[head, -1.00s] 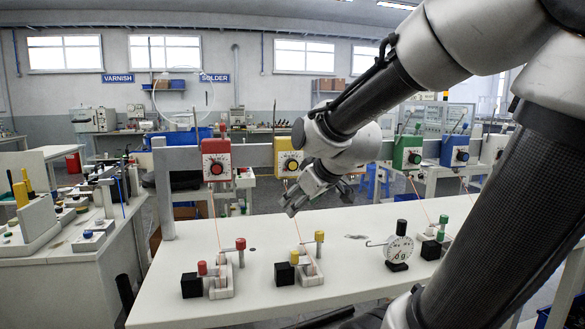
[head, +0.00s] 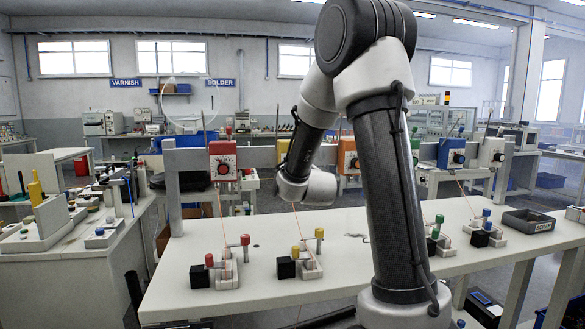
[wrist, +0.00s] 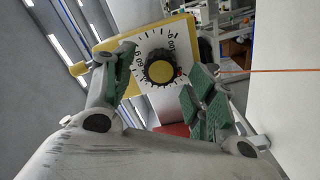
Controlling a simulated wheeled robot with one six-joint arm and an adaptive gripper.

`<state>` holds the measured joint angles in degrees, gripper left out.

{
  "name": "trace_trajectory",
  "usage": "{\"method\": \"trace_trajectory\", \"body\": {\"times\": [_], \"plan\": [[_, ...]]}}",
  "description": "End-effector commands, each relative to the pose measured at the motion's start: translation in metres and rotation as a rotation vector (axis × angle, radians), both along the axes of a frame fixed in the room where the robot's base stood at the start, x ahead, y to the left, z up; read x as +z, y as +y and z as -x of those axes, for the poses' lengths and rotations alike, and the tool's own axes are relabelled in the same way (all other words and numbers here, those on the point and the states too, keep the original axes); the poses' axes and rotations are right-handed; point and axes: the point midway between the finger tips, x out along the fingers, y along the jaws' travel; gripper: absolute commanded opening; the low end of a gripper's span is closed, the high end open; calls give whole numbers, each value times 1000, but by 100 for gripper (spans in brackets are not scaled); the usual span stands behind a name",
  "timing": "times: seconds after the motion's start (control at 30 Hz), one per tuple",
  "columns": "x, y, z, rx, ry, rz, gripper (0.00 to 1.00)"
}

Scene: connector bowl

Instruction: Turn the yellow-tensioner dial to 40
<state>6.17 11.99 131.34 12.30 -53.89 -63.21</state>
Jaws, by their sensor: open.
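The yellow tensioner (wrist: 108,44) fills the upper middle of the wrist view, tilted in the picture. Its dial (wrist: 161,70) is a dark knob with a yellow centre on a white numbered scale, with a small red mark at its right side. In the head view only a sliver of the yellow tensioner (head: 282,147) shows beside my arm, and my gripper is hidden.
The red tensioner (head: 222,161) hangs left on the rail, the orange one (head: 348,158) and blue one (head: 451,153) to the right. Below, the white table (head: 190,278) carries peg blocks, including the yellow-topped one (head: 307,265), and a grey tray (head: 527,219).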

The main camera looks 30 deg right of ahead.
Motion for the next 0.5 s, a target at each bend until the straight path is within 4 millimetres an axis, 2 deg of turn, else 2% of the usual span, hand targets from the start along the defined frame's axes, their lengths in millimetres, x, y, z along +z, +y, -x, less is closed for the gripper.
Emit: {"method": "trace_trajectory", "body": {"times": [0.13,0.43,0.5], "plan": [[0,-4,-14,1,1,-1,56],[0,-5,-17,1,1,-1,56],[0,-5,-17,1,1,-1,46]]}}
